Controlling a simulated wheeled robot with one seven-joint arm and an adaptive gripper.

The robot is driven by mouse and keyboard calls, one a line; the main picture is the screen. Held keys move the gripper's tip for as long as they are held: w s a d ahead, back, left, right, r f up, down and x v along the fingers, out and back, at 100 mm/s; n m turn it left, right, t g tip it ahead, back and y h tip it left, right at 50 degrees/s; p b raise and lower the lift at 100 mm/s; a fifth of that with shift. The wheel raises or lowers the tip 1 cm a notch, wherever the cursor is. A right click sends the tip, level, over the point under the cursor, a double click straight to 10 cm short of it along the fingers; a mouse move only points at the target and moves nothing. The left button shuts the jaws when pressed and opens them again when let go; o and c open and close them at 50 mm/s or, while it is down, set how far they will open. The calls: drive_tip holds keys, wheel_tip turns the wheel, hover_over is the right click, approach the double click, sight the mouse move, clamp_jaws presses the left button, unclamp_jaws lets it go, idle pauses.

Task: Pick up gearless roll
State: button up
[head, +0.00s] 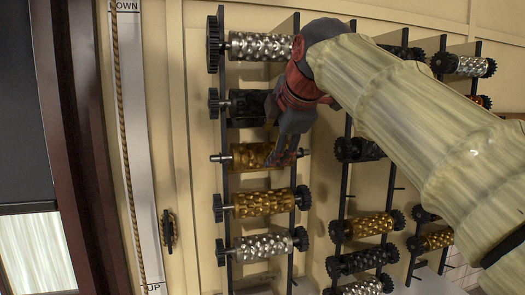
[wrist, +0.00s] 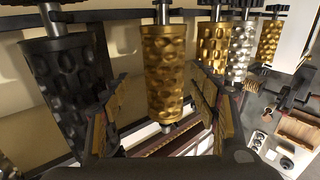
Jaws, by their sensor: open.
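The gearless roll (head: 247,157) is a gold, dimpled roller with plain shaft ends, lying across the rack in the third row from the top in the head view. My gripper (head: 283,155) is at its right part and hides some of it. In the wrist view the gold roll (wrist: 163,75) stands in the middle, with a bare shaft at its lower end. My open gripper (wrist: 158,100) has one finger on each side of the roll, with gaps visible. I cannot tell whether either finger touches it.
A black roll (wrist: 65,85) is close beside my left finger in the wrist view. A geared gold roll (head: 262,203) and a silver roll (head: 262,246) sit below in the head view, and another silver roll (head: 260,47) above. More racks of geared rolls stand to the right.

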sight(269, 150)
drive_tip(key=p+x, duration=0.1)
drive_tip(key=x, duration=0.5)
drive_tip(key=shift+s+f+p, duration=0.1)
drive_tip(key=shift+f+p, duration=0.15)
drive_tip(key=shift+p, duration=0.1)
drive_tip(key=shift+s, duration=0.15)
drive_tip(key=shift+c, duration=0.6)
drive_tip(key=shift+c, duration=0.7)
clamp_jaws()
drive_tip(key=shift+r, duration=0.2)
